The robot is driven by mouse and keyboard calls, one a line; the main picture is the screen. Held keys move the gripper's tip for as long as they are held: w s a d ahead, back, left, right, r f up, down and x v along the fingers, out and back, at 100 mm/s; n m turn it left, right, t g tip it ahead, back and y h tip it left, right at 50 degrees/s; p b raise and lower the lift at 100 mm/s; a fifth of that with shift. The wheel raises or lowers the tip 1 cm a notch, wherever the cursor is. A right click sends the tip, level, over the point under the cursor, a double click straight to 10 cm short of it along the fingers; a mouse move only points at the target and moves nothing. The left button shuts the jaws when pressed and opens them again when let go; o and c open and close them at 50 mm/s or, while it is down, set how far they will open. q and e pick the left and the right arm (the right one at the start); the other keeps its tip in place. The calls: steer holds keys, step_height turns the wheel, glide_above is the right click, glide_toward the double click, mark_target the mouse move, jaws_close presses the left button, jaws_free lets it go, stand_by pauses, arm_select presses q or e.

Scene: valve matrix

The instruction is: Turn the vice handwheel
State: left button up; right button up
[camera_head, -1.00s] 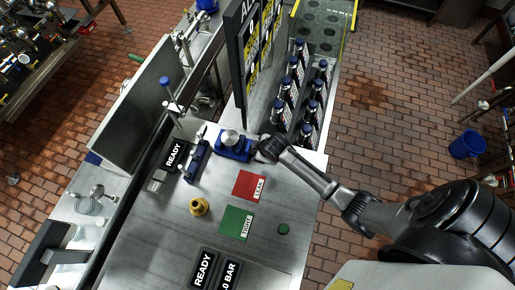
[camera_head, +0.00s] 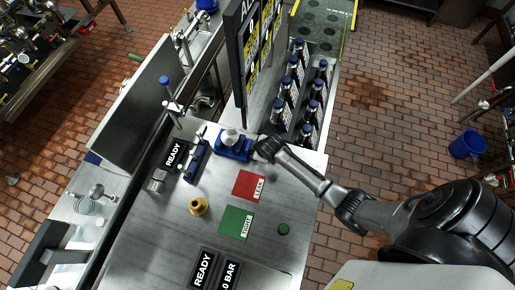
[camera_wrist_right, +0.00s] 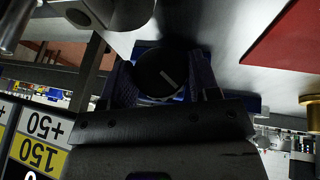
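The blue vice (camera_head: 233,147) sits on the steel bench in the head view, with a silver round part on top. My right gripper (camera_head: 262,149) is at its right side. In the right wrist view a dark round handwheel (camera_wrist_right: 160,76) with a pale line on its face lies between the two fingers of my right gripper (camera_wrist_right: 162,80). One finger stands on each side, close to the rim. Whether they touch it is too dark to tell. The blue vice body shows behind the wheel. My left gripper is in neither view.
A red LEAK plate (camera_head: 249,185) and a green TIGHT plate (camera_head: 236,222) lie nearer on the bench. A brass fitting (camera_head: 199,206) stands left of them. A bottle rack (camera_head: 298,100) and an upright sign board (camera_head: 240,60) stand behind the vice.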

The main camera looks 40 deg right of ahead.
steer(key=c, duration=0.5)
steer(key=shift+o, duration=0.2)
steer(key=shift+d+r+g+y+p, duration=0.15)
steer(key=shift+r+g+y+p, duration=0.2)
steer(key=shift+p, duration=0.6)
steer(key=shift+w+f+g+y+p, duration=0.1)
steer(key=shift+f+g+y+p, duration=0.2)
steer(key=shift+y, duration=0.35)
steer(key=shift+m+g+y, duration=0.25)
steer(key=shift+m+y, duration=0.15)
steer(key=shift+y, duration=0.1)
steer(key=o, duration=0.9)
steer(key=shift+o, duration=0.2)
